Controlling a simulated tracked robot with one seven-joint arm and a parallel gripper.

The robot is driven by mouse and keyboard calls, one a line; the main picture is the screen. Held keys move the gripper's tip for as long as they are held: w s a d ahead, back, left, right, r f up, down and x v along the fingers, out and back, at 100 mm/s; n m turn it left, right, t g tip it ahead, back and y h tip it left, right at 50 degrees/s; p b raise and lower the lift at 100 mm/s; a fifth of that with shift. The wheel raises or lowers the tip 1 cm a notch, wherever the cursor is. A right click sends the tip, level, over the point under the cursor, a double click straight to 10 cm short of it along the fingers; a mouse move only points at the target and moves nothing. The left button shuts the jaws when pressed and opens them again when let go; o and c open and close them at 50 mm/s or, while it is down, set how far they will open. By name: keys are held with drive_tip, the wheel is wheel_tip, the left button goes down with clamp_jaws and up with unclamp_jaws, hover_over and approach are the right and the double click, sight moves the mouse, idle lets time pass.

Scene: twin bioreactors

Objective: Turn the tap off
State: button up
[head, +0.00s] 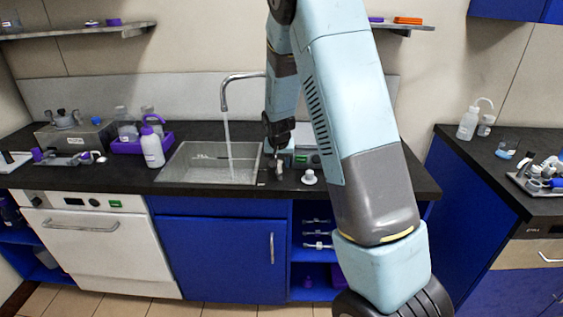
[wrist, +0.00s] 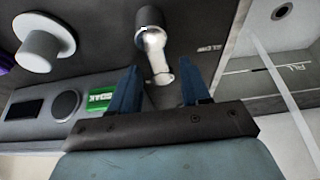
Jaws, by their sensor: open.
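The tap's curved metal spout (head: 224,90) arches over the sink (head: 185,165) in the head view. A stream of water (head: 228,135) falls from it into the basin; it also shows as a pale line in the wrist view (wrist: 280,85). My gripper (head: 273,158) points down beside the sink's right edge. In the wrist view my gripper (wrist: 160,75) is open, its two blue fingers apart. A small metal lever (wrist: 154,48) with a dark round end lies between and just beyond the fingertips. I cannot tell whether either finger touches it.
A white round-topped piece (head: 309,177) stands on the counter right of my gripper. A grey device with a green label (wrist: 103,103) is close on the left in the wrist view. A wash bottle (head: 152,148) and purple tray (head: 126,147) stand left of the sink.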

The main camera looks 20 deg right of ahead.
clamp_jaws()
idle(0.4)
